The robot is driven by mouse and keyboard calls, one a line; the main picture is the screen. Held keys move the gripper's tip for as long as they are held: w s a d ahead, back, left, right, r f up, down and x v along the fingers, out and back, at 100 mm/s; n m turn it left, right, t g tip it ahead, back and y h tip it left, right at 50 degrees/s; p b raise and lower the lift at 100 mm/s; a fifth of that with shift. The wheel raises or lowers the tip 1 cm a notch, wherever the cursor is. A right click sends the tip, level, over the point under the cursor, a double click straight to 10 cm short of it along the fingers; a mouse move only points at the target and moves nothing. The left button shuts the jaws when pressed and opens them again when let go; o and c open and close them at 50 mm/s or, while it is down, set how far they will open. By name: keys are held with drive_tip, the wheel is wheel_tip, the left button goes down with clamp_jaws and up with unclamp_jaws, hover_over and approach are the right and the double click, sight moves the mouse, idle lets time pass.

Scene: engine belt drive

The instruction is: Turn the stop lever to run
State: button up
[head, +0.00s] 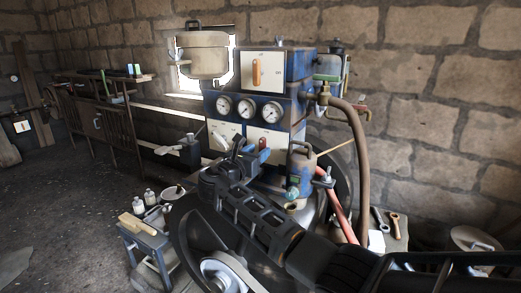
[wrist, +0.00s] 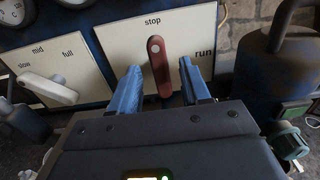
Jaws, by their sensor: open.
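The stop lever is a red handle (wrist: 159,66) on a cream plate (wrist: 122,42) marked "stop" at the top and "run" at the right. It stands nearly upright, its upper end under "stop". My gripper (wrist: 160,82) is open in the wrist view, its two blue fingers on either side of the lever's lower part, with a gap on both sides. In the head view my gripper (head: 250,152) is at the lower front panel of the blue engine box, and the red lever (head: 264,143) shows only in part near it.
Left of the plate a white lever (wrist: 50,88) sits on a plate marked slow, mid and full. A dark can (wrist: 278,75) stands close on the right. Three round gauges (head: 246,108) are above. A small blue stool (head: 147,240) with bottles stands at lower left.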

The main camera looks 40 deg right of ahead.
drive_tip(key=shift+x, duration=1.15)
clamp_jaws()
